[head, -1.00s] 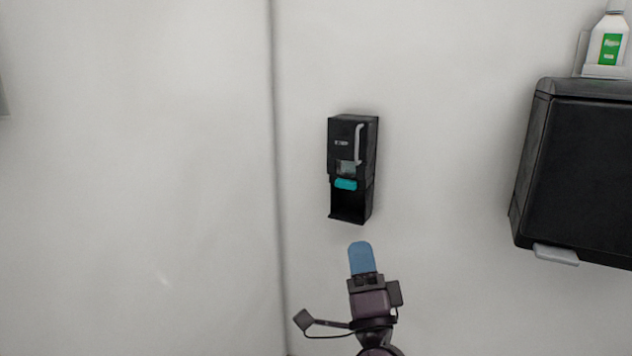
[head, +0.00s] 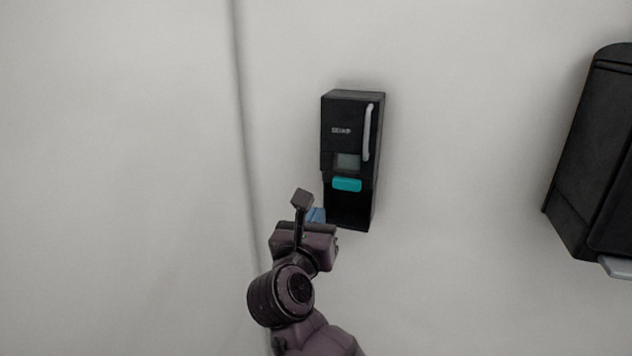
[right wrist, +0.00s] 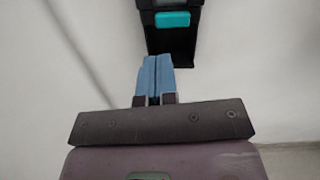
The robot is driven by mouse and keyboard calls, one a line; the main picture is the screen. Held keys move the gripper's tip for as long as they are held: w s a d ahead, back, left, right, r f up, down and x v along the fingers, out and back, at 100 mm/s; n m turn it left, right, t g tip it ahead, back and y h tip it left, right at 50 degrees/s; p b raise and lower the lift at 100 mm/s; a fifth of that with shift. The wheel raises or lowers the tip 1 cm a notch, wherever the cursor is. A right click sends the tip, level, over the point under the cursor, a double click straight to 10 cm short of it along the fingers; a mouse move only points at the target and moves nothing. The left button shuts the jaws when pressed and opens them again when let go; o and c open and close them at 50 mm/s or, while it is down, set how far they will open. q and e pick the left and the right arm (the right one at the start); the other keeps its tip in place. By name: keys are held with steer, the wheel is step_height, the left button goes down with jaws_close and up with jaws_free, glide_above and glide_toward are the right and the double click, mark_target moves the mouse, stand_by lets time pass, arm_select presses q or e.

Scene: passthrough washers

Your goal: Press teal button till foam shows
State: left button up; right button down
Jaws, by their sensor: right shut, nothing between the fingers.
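The black wall dispenser (head: 343,125) hangs upright on the white wall in the middle of the head view. Its teal button (head: 347,184) sits below a small grey window, above the open recess. The teal button also shows at the top of the right wrist view (right wrist: 172,19). No foam is visible. My right gripper (head: 317,214) is at the dispenser's lower left, below the button. Its blue fingers (right wrist: 155,77) are shut and empty, pointing up toward the dispenser's lower part. In the head view they are mostly hidden by my wrist. My left gripper is out of view.
A larger black wall unit (head: 597,150) with a light grey tab (head: 616,266) is at the right edge. A vertical wall corner runs left of the dispenser. The wall between the two units is bare.

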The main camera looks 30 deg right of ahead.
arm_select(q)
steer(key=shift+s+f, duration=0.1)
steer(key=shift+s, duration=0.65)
arm_select(e)
steer(key=shift+s+d+f+m+g, duration=0.3)
steer(key=shift+s+f+m+g, duration=0.35)
steer(key=shift+m, duration=0.25)
steer(key=shift+s+r, duration=0.1)
glide_toward(346, 186)
steer(key=x, duration=0.7)
steer(key=shift+w+d+p, duration=0.15)
steer(key=shift+w+p, duration=0.05)
steer(key=shift+p, duration=0.1)
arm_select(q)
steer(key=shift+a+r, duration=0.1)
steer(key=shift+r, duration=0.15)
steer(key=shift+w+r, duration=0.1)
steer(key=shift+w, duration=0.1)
